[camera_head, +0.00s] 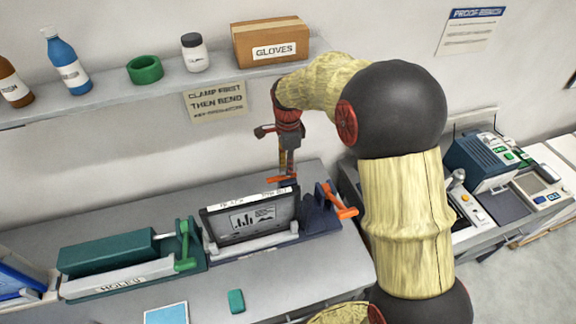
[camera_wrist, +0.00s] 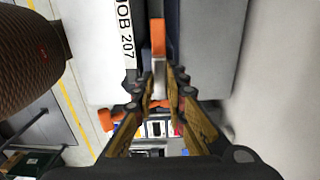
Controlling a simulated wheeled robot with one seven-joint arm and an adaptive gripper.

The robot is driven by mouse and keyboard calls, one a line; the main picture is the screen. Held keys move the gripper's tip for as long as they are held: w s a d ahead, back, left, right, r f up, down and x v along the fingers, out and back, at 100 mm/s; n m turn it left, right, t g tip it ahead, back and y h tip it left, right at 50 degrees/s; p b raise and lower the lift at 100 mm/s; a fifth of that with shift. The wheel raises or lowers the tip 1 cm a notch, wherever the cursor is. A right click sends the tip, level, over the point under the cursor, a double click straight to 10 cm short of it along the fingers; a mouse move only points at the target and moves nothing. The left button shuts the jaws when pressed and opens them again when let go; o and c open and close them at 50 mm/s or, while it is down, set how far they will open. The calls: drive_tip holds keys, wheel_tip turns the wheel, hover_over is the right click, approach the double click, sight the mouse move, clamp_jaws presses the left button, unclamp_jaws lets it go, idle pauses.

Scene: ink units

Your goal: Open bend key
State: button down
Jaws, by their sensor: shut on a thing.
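My gripper (camera_head: 286,168) points down over the back right of a dark blue bench unit (camera_head: 318,215). Its fingers close around a small orange-tipped key (camera_head: 283,180), at the top edge of the unit. In the wrist view the orange end of the key (camera_wrist: 157,38) and its grey shank lie between my fingertips (camera_wrist: 160,74). The fingers hide part of the shank. A dark-framed plate (camera_head: 250,215) with a printed chart stands tilted in the unit, with a label strip along its top. An orange-handled lever (camera_head: 345,212) sticks out at the unit's right side.
A green unit (camera_head: 105,258) with an upright green lever stands to the left. A shelf (camera_head: 130,100) above carries bottles, a green ring and a gloves box (camera_head: 270,40). A small green block (camera_head: 236,301) lies on the bench front. Other equipment (camera_head: 490,170) stands right of my arm.

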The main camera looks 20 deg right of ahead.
drive_tip(key=shift+w, duration=0.1)
drive_tip(key=c, duration=1.8)
unclamp_jaws()
drive_tip(key=shift+c, duration=0.2)
drive_tip(key=shift+o, duration=0.2)
wheel_tip(320, 180, up, 12)
